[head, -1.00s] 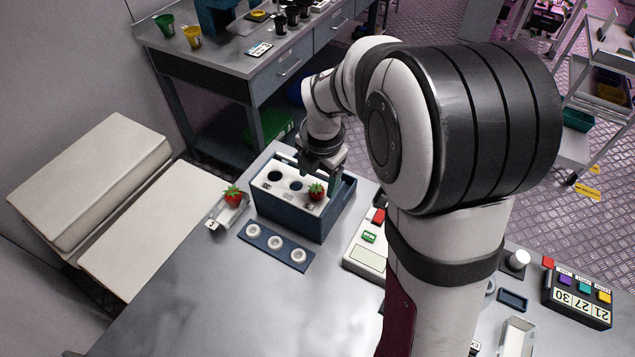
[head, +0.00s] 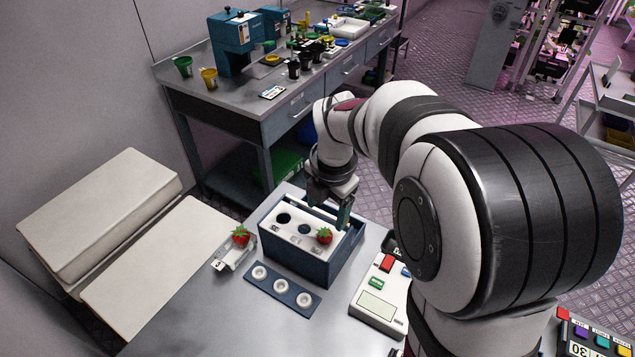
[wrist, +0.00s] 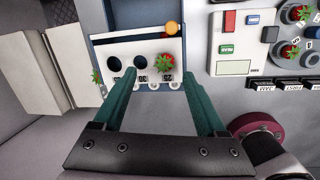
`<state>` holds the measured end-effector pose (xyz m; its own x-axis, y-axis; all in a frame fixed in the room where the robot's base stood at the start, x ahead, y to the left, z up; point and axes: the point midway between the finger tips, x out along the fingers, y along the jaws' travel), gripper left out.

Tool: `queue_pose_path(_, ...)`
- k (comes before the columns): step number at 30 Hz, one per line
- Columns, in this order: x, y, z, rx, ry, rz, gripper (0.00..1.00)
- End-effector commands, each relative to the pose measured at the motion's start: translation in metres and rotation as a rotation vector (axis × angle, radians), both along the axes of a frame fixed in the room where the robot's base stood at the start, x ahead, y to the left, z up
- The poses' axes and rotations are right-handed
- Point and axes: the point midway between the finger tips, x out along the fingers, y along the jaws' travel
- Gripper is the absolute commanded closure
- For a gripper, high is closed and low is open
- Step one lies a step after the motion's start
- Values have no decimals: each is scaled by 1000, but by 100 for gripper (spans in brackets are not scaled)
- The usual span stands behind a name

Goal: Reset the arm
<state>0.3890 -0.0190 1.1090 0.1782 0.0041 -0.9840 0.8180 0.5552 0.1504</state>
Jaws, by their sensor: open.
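My gripper (head: 331,203) hangs over the back right of a dark blue box with a white rack top (head: 288,236). In the wrist view its two green fingers (wrist: 162,76) are spread wide, with nothing held between them. A red strawberry (head: 324,235) sits at the right end of the rack, by its right hole. It also shows in the wrist view (wrist: 165,63), between the fingers' lines but apart from them. The rack's other two holes look empty. My arm hides part of the table on the right.
Another strawberry (head: 240,234) lies on a small clear tray left of the box. A blue strip with three white rings (head: 283,291) lies in front. A white device with buttons (head: 380,297) stands to the right. The table's front left is clear.

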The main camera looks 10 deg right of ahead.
Motion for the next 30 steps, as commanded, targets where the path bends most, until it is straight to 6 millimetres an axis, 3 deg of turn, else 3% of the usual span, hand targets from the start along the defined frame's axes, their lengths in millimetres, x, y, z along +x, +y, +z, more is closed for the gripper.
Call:
queue_pose_path(21, 0, 0, 0, 0, 0, 0, 26)
queue_pose_path(26, 0, 0, 0, 0, 0, 0, 54)
queue_pose_path(30, 0, 0, 0, 0, 0, 0, 54)
